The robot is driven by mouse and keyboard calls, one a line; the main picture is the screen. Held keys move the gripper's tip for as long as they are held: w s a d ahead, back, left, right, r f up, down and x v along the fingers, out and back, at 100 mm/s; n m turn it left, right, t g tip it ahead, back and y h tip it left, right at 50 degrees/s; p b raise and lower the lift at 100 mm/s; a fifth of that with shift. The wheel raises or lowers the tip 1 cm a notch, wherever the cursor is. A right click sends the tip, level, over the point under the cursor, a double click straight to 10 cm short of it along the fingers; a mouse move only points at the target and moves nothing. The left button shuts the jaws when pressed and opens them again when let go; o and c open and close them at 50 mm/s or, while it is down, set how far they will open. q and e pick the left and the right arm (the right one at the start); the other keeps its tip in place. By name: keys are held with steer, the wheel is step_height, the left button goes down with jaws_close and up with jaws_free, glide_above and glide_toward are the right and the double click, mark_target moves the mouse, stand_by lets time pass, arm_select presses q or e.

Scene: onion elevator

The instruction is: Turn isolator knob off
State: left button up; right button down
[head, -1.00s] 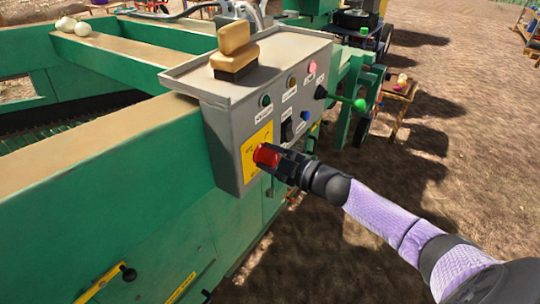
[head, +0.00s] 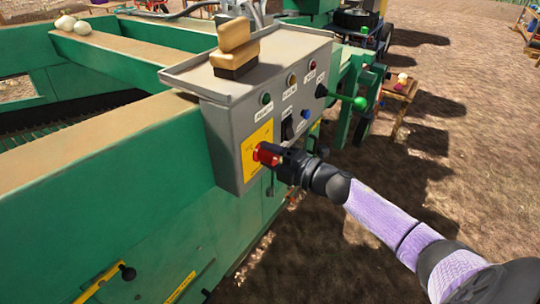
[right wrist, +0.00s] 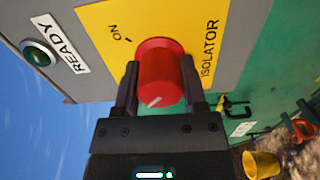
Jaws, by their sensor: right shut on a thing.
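The red isolator knob (head: 266,153) sits on a yellow plate (head: 250,160) at the lower left of the grey control box (head: 222,135). My right gripper (head: 275,156) is shut on it from the front. In the right wrist view the red knob (right wrist: 160,65) lies between the two dark fingers. A white mark on the knob's face points down and left in that view, and the printed "ON" (right wrist: 120,32) is at its upper left. The "OFF" position is not visible. My left gripper is not in view.
Green (head: 265,99), amber and red lamps, a black switch (head: 287,130), a blue button (head: 305,115) and a black knob (head: 321,91) are on the box face. A green-tipped lever (head: 359,103) sticks out at right. A tan brush (head: 235,48) stands on top.

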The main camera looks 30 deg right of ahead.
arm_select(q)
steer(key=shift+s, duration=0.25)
arm_select(e)
steer(key=shift+c, duration=0.7)
jaws_free()
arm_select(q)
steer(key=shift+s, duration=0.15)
arm_select(e)
steer(key=shift+s, duration=0.2)
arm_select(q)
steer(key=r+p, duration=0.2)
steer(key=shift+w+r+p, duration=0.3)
arm_select(e)
steer(key=v, duration=0.9)
steer(key=shift+s+d, duration=0.15)
steer(key=shift+s, duration=0.1)
